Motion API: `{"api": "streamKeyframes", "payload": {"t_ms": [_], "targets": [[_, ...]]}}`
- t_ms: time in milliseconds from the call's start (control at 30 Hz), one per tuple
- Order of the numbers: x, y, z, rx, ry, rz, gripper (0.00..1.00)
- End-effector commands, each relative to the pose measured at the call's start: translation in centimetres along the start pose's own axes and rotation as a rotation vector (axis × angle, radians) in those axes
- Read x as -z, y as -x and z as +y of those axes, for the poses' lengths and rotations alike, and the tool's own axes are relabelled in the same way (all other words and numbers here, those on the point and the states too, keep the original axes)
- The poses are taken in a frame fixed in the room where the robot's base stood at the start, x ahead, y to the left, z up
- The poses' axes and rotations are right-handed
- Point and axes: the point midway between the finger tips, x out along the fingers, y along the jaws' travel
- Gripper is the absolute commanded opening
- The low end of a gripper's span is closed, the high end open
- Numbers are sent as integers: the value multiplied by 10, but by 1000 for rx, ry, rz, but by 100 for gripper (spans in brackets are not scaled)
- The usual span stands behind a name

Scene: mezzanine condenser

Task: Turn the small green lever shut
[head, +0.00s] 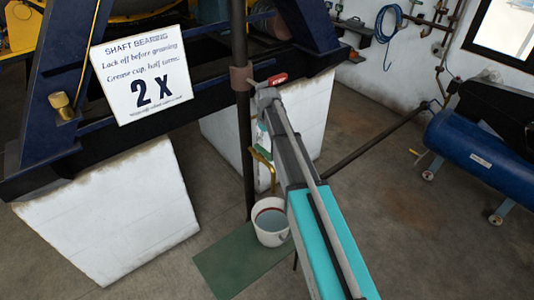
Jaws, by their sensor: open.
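I cannot make out the small green lever; my arm covers part of the area around the dark upright pipe (240,130). A red tag or handle (277,79) with pale marking shows beside the brownish collar (241,77) on this pipe. A bent brass-coloured spout (262,166) is lower down, above a white bucket (271,228). My arm reaches up from the lower right. Its far grey end, with my gripper (264,93), is close to the collar and just below the red part. The jaws are small in this view, and nothing is seen held in them. Contact cannot be told.
The bucket stands on a green mat (238,262). A "2 X" shaft bearing sign (141,74) hangs on the blue frame at left, above white piers (110,215). A slanting dark pipe (375,138) runs toward a blue tank (472,155) at right. Floor between is clear.

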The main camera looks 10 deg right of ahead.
Motion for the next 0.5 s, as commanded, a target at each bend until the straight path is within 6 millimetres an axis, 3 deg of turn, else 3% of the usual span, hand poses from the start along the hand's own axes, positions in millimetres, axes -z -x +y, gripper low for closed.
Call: {"api": "streamKeyframes", "payload": {"t_ms": [500], "targets": [[0, -36, 0, 0, 0, 0, 69]]}}
